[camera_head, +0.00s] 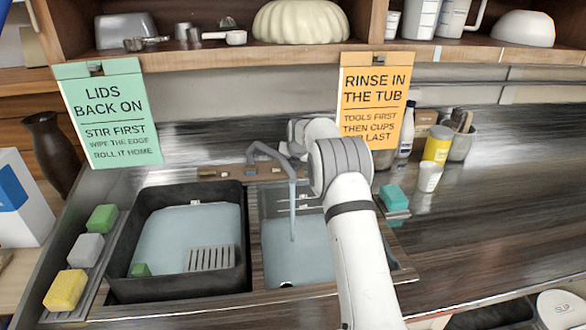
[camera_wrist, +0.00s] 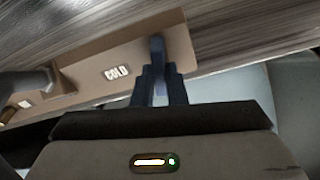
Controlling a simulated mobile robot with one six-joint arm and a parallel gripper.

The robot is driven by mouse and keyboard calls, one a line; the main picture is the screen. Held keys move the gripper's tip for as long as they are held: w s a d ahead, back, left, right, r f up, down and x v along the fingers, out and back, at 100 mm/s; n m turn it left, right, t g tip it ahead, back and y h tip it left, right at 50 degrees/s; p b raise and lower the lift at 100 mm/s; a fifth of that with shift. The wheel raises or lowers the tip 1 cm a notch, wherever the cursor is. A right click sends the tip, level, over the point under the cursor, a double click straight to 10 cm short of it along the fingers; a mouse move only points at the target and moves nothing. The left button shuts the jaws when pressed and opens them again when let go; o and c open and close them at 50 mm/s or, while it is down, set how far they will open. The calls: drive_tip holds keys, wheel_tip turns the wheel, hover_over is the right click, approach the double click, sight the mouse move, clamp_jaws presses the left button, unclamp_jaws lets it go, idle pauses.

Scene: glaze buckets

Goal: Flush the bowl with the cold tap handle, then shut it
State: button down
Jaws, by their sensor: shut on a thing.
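The cold tap handle (camera_wrist: 158,45) is a slim grey-blue lever on a tan strip (camera_wrist: 90,58), beside a "COLD" label (camera_wrist: 117,72). My gripper (camera_wrist: 159,82) is shut on this handle in the wrist view. In the head view my arm hides the gripper and the handle. The grey tap spout (camera_head: 270,152) is over the right-hand sink bowl (camera_head: 268,202). A stream of water (camera_head: 292,212) runs from the spout into it. Bluish water (camera_head: 285,262) shows in the bowl, partly hidden by my arm.
A black tub (camera_head: 118,270) with water and a grey grate is on the left. Green, grey and yellow sponges (camera_head: 65,290) lie beside it. A teal sponge (camera_head: 394,197), white cup (camera_head: 429,177) and yellow can (camera_head: 437,145) stand right of my arm. The right counter is mostly clear.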

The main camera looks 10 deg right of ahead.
drive_tip(key=c, duration=1.5)
unclamp_jaws()
drive_tip(key=shift+o, duration=0.2)
drive_tip(key=b+v, duration=0.1)
drive_tip(key=v, duration=0.6)
drive_tip(key=shift+s+r+b, duration=0.15)
drive_tip(key=shift+r+b, duration=0.15)
drive_tip(key=shift+r, duration=0.05)
